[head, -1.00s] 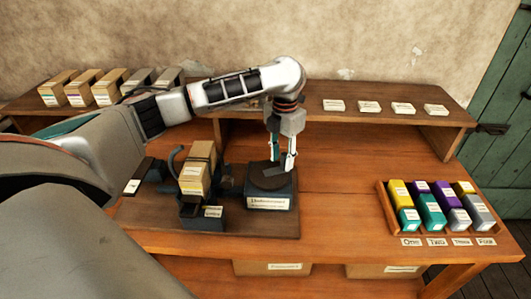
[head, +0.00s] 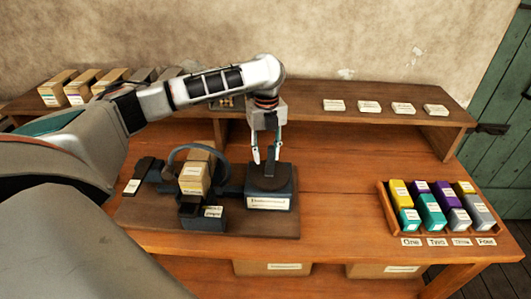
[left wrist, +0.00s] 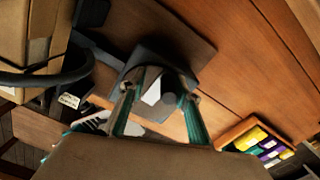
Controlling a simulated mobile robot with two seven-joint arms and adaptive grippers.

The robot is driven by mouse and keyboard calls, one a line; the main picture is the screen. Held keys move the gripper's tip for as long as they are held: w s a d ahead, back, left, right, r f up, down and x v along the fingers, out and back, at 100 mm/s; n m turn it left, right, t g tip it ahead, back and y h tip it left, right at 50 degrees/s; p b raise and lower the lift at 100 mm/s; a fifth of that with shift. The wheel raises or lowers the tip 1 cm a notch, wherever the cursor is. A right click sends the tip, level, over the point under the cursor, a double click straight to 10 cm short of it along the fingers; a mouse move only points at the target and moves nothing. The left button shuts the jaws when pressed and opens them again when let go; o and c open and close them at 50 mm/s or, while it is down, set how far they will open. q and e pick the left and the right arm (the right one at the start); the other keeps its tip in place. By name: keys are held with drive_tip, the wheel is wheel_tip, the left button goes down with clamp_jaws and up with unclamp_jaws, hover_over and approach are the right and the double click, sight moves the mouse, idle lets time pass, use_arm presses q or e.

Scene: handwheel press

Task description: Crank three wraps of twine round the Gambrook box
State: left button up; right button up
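The tan box (head: 195,180) stands in a dark winder on a wooden board, with a dark hoop (head: 178,153) arching beside and over it. The print on its label is too small to read. Right of it is a dark crank block (head: 270,184) with a white label on its front. My left gripper (head: 267,160) points down at the top of this block, its fingers a little apart around the crank handle, which they mostly hide. The left wrist view shows both teal fingers (left wrist: 158,85) and the hoop (left wrist: 45,78) at left. My right gripper is not in view.
A wooden tray (head: 384,205) of coloured blocks stands at right, with several number tags before it. A raised shelf (head: 300,95) behind holds boxes at left and white cards at right. The table between block and tray is clear.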

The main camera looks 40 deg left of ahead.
use_arm(q)
drive_tip(key=shift+s+a+n, duration=0.1)
drive_tip(key=shift+s+n, duration=0.05)
drive_tip(key=shift+n, duration=0.25)
drive_tip(key=shift+r, duration=0.1)
wheel_tip(320, 180, up, 9)
idle(1.3)
idle(0.4)
